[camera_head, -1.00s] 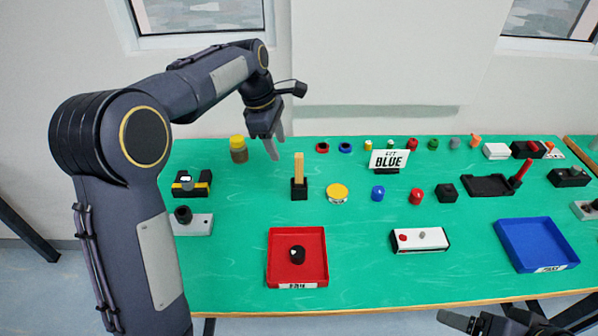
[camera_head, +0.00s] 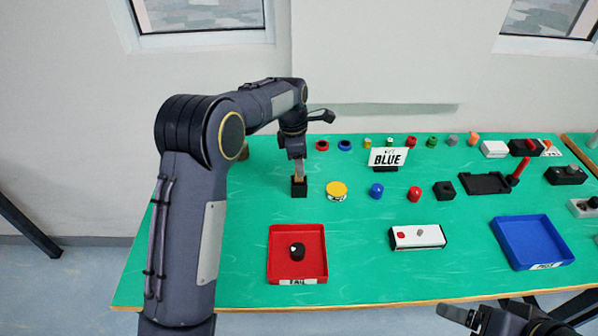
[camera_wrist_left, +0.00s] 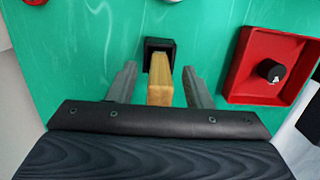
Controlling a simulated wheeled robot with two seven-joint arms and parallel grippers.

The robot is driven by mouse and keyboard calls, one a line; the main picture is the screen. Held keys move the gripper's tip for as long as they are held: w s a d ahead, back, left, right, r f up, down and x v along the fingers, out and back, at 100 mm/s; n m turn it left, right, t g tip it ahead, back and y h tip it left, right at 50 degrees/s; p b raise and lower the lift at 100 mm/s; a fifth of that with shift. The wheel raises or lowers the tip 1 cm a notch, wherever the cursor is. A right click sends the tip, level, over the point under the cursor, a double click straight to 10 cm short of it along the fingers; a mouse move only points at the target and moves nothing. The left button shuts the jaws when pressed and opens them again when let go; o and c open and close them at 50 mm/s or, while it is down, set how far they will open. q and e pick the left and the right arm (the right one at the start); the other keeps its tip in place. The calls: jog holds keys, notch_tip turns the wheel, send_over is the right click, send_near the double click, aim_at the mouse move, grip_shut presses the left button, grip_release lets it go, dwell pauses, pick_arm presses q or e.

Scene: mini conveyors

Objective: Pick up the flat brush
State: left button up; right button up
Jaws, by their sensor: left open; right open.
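The flat brush (camera_head: 299,172) has a wooden handle and stands upright in a small black holder (camera_head: 299,189) on the green table. In the left wrist view the wooden brush (camera_wrist_left: 160,88) lies between the two grey fingers of my left gripper (camera_wrist_left: 159,69), with a gap on each side. The black holder (camera_wrist_left: 158,46) shows just past the fingertips. In the head view my left gripper (camera_head: 297,160) is open over the brush's upper part and hides some of it. My right gripper (camera_head: 462,315) is at the bottom right, below the table's front edge, away from the brush.
A red tray (camera_head: 270,258) holding a black knob is in front of the holder. A yellow-topped round tin (camera_head: 337,190) stands to its right.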

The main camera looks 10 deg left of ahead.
pick_arm(q)
grip_shut()
dwell(0.3)
